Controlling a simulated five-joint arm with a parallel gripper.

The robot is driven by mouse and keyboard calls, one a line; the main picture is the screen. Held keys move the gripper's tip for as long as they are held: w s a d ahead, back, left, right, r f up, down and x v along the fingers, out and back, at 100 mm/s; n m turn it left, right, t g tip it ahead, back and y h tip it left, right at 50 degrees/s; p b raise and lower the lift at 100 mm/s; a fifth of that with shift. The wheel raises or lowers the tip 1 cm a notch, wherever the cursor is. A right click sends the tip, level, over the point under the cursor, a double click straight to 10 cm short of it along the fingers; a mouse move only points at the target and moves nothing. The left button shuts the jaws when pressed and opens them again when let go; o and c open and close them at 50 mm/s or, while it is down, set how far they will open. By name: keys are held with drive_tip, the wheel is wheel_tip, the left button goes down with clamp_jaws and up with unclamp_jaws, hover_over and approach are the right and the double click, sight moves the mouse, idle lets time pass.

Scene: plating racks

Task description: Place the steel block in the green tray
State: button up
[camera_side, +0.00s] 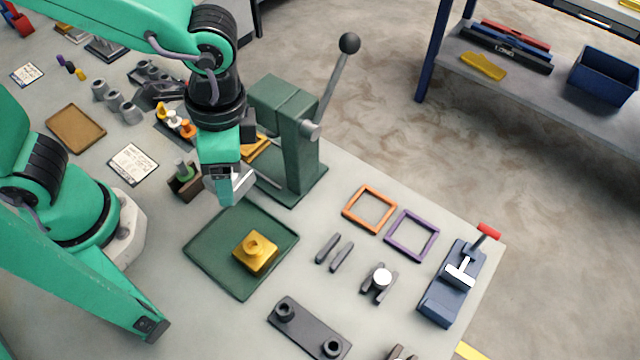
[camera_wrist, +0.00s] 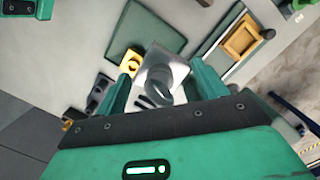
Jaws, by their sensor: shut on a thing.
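The steel block (camera_wrist: 157,70) is a silvery square piece with a round feature, held between the two green fingers of my gripper (camera_wrist: 162,76) in the wrist view. In the side view my gripper (camera_side: 228,192) is shut on it, and only part of the steel block (camera_side: 243,184) shows beside the fingers. The green tray (camera_side: 215,248) lies flat on the bench, just below my gripper in the side view. A gold block (camera_side: 255,252) with a round boss sits on the tray. The wrist view also shows the green tray (camera_wrist: 150,30) beyond the held block.
A green lever press (camera_side: 298,140) stands right behind my gripper. A small holder (camera_side: 184,180) is close on its left. Orange (camera_side: 369,189) and purple (camera_side: 432,235) frames, dark bars (camera_side: 334,252) and a blue vise (camera_side: 450,285) lie to the right. Bare tray surface surrounds the gold block.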

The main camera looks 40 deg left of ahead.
drive_tip(key=shift+s+a+f, duration=0.2)
drive_tip(key=shift+s+f, duration=0.35)
drive_tip(key=shift+f, duration=0.9)
drive_tip(key=shift+s+a+f, duration=0.25)
drive_tip(key=shift+s+f, duration=0.35)
drive_tip(key=shift+f, duration=0.8)
drive_tip(key=shift+s+a+f, duration=0.2)
drive_tip(key=shift+s+f, duration=0.35)
drive_tip(key=shift+f, duration=0.9)
drive_tip(key=shift+f, duration=1.75)
drive_tip(key=shift+f, duration=0.15)
drive_tip(key=o, duration=1.5)
drive_tip(key=shift+c, duration=0.2)
drive_tip(key=shift+w+d+r, duration=0.2)
drive_tip(key=shift+d+r, duration=0.05)
drive_tip(key=shift+r, duration=1.8)
drive_tip(key=shift+w+d+r, duration=0.2)
drive_tip(key=shift+r, duration=1.8)
drive_tip(key=shift+w+d+r, duration=0.2)
drive_tip(key=shift+d+r, duration=0.05)
drive_tip(key=shift+r, duration=1.8)
